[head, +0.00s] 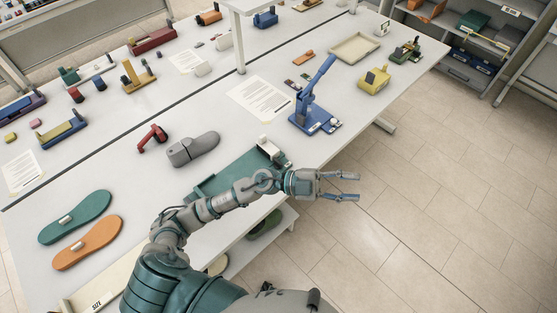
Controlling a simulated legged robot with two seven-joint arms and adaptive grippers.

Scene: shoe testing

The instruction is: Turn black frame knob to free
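My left gripper (344,186) is open and empty, with its two blue-tipped fingers spread apart. It is over the floor, just past the front edge of the white bench (350,110). My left forearm crosses in front of a teal flat device (232,172) with a white block (267,146) at its far end, and hides part of it. I cannot make out a black frame with a knob for certain. My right gripper is not in view.
A blue lever press (313,105) stands on the bench beyond the gripper. A grey shoe form (194,149), a red clamp (152,137), and green (75,217) and orange (88,243) soles lie to the left. The tiled floor (440,200) at right is clear.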

